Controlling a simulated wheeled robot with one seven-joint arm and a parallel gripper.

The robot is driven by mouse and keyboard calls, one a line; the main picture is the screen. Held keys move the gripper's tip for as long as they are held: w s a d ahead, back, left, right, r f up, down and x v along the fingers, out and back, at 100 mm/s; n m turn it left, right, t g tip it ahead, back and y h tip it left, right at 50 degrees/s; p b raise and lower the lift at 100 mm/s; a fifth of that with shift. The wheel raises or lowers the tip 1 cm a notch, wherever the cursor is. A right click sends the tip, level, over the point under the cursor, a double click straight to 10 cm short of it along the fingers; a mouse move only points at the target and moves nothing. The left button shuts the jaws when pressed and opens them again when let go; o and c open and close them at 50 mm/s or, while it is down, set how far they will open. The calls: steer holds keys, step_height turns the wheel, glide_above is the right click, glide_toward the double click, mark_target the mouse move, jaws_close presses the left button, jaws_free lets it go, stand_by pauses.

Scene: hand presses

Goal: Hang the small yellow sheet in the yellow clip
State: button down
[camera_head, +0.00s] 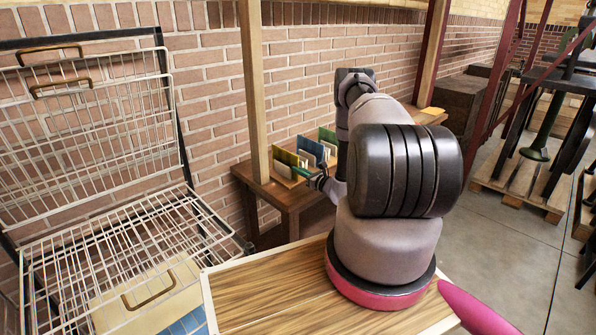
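My gripper (310,176) is a small dark shape beyond my arm, low in front of a rack of upright cards on the wooden table. My arm hides part of it, and its fingers are too small to read as open or shut. The upright cards include a yellow-olive one (286,157), a blue one (311,148) and a green one (327,135). A small flat orange-yellow piece (433,111) lies at the table's far right end; I cannot tell whether it is the small yellow sheet. I cannot make out a yellow clip.
A white wire drying rack (95,130) stands at left, with pale yellow and blue sheets (150,295) under its lower grid. A wooden post (254,90) rises at the front of the table (285,200). Pallets (522,180) with dark machines stand at right. Floor between is clear.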

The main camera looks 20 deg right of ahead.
step_height(320, 180, up, 8)
steer(key=shift+f, duration=0.25)
stand_by(0.4)
steer(key=v, duration=0.7)
stand_by(0.4)
steer(key=shift+s, duration=0.1)
stand_by(0.4)
